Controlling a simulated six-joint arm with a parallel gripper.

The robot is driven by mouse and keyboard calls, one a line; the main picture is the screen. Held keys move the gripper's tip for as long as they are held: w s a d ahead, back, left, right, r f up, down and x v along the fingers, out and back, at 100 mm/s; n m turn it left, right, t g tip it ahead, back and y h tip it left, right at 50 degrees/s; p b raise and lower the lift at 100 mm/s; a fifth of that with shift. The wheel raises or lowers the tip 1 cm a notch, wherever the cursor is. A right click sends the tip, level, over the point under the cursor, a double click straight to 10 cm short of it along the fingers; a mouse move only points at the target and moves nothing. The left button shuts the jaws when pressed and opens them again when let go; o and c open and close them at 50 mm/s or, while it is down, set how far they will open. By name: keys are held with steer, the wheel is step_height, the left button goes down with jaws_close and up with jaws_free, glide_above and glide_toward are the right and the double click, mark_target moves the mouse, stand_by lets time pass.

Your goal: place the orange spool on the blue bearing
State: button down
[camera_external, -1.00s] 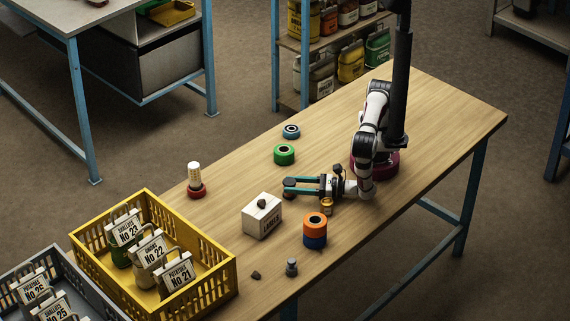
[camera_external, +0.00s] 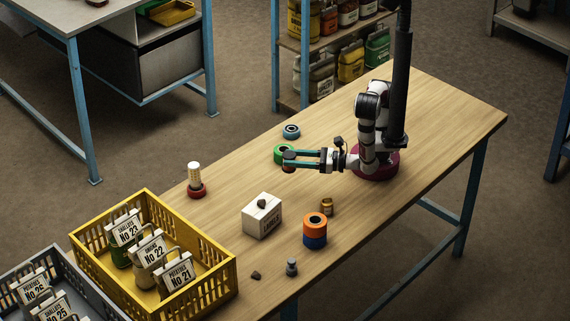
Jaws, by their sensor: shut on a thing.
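The orange spool (camera_external: 315,220) stands upright on top of a blue cylindrical piece (camera_external: 315,241) near the table's front edge. The blue bearing (camera_external: 291,131), a flat ring with a dark centre, lies toward the table's back edge. Nothing is on it. My gripper (camera_external: 289,160) points left, between the bearing and the orange spool in the picture. It is shut on a small dark red thing (camera_external: 289,169), mostly hidden by the fingers. My gripper is apart from both the spool and the bearing.
A green ring (camera_external: 280,150) is partly hidden behind my gripper. A white box (camera_external: 262,220) with a dark lump on top, a small brass piece (camera_external: 327,206), a grey metal piece (camera_external: 291,267) and a red-based white post (camera_external: 195,182) stand around. A yellow crate (camera_external: 205,287) is at left.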

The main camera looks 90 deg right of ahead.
steer(key=d+r+m+g+h, duration=0.45)
steer(key=d+m+h, duration=0.25)
steer(key=d+h, duration=0.3)
steer(key=s+d+r+m+g+h, duration=0.3)
steer(key=s+d+m+g+h, duration=0.4)
steer(key=d+g, duration=0.4)
steer(key=s+a+r+m+g+y, duration=0.1)
steer(key=s+a+m+g+y, duration=0.2)
steer(key=s+m+g+y, duration=1.05)
steer(key=w+d+f+m+t+y, duration=0.1)
steer(key=w+m+t+y, duration=0.5)
steer(key=m+t+y, duration=0.65)
steer(key=w+d+f+m+t+y, duration=0.15)
steer(key=w+m+t+y, duration=0.65)
steer(key=m, duration=0.9)
steer(key=s+d+f+m+t+h, duration=0.1)
steer(key=s+d+m+t+h, duration=0.25)
steer(key=d+m+h, duration=0.35)
steer(key=s+d+f+m+t+h, duration=0.15)
steer(key=d+m+t+h, duration=0.35)
steer(key=d, duration=0.5)
glide_above(296, 128)
steer(key=f, duration=0.6)
steer(key=shift+s+f, duration=0.15)
steer(key=shift+s, duration=0.1)
steer(key=shift+h, duration=0.3)
steer(key=f, duration=0.4)
steer(key=shift+w, duration=0.3)
steer(key=shift+f, duration=0.2)
